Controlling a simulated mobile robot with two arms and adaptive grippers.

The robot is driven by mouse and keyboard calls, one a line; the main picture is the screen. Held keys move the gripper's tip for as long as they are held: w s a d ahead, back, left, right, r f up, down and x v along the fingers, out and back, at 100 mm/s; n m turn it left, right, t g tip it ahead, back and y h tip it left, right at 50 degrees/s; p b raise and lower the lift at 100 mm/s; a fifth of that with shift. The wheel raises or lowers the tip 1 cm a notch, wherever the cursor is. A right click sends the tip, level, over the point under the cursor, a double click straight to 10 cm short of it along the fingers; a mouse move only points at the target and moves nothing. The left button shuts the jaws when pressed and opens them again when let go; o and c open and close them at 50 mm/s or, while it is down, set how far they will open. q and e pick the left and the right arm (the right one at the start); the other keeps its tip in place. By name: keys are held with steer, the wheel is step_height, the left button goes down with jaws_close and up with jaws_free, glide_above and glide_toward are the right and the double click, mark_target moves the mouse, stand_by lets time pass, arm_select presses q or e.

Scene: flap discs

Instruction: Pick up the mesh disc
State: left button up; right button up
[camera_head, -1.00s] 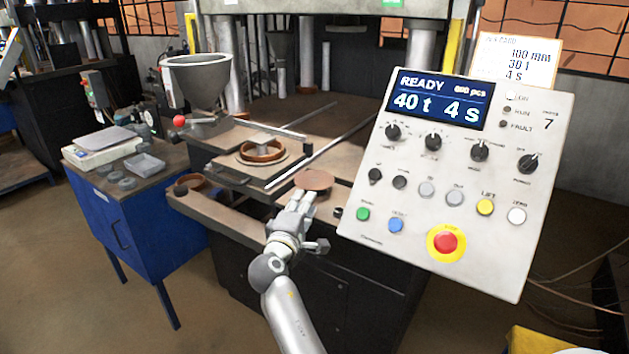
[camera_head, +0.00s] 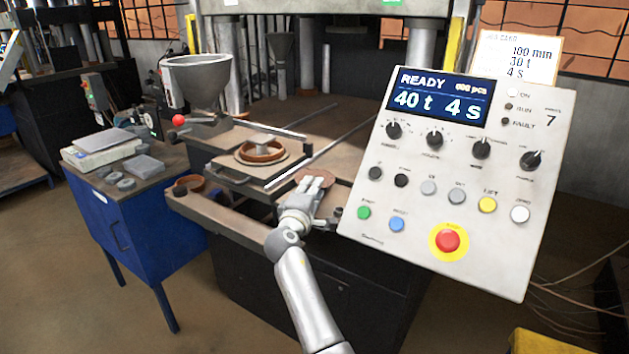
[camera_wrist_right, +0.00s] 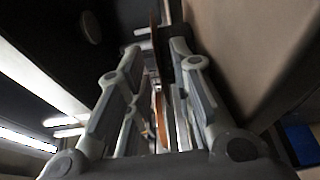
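A flat reddish-brown disc (camera_head: 329,179), the likely mesh disc, lies at the front edge of the press, left of the control panel; its weave is too small to make out. My right gripper (camera_head: 315,184) reaches over it from the front and hides part of it. In the right wrist view the two fingers (camera_wrist_right: 158,50) stand apart. A thin orange-brown edge (camera_wrist_right: 161,118) shows between them, with clear space on either side; whether they touch it I cannot tell. My left gripper is not in view.
A round mould (camera_head: 262,151) with a brown ring sits on the press slide, left of the disc. A metal rod (camera_head: 310,162) runs just behind the disc. The control panel (camera_head: 455,180) stands close on the right. A blue cabinet (camera_head: 130,225) is at left.

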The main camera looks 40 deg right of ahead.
jaws_close()
